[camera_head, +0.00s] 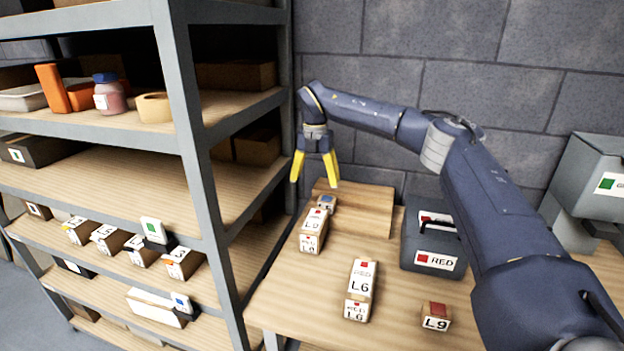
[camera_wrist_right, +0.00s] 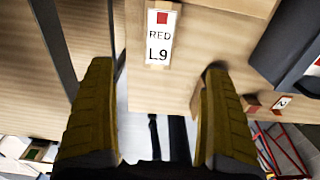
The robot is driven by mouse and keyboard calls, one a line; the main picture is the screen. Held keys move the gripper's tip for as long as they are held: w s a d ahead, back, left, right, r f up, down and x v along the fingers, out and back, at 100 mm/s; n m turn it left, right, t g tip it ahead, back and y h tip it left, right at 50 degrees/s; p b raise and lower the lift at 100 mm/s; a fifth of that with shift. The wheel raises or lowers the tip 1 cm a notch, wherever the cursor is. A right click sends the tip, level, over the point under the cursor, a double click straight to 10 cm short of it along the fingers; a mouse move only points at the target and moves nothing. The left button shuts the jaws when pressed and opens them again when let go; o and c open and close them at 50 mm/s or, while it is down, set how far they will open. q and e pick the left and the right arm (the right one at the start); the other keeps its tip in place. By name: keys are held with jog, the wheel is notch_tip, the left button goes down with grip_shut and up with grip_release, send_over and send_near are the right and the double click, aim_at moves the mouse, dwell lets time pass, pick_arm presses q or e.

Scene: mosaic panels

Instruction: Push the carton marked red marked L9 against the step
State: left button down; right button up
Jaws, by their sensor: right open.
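A long carton (camera_head: 313,232) with a white label and red mark lies on the table by the step. Its small print seems to read L9. A short brown carton (camera_head: 436,317) at the front right clearly reads L9 and has a red top. The step (camera_head: 365,208) is a raised wooden block at the back. In the right wrist view a label reading RED L9 (camera_wrist_right: 159,35) shows beyond the fingers. My right gripper (camera_head: 315,182) hangs open and empty, its fingers pointing down, left of the step; its spread fingers also show in the wrist view (camera_wrist_right: 155,85). My left gripper is not in view.
A carton marked L6 (camera_head: 361,289) stands mid-table. A dark grey box marked RED (camera_head: 435,242) stands right of the step, and a grey bin (camera_head: 592,178) at the far right. A metal shelf rack (camera_head: 190,150) with goods stands close on the left.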

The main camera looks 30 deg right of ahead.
aim_at(315, 219)
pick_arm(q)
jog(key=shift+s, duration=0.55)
pick_arm(e)
notch_tip(315, 219, down, 17)
jog(key=shift+f, duration=0.2)
dwell(0.5)
jog(key=c, duration=1.7)
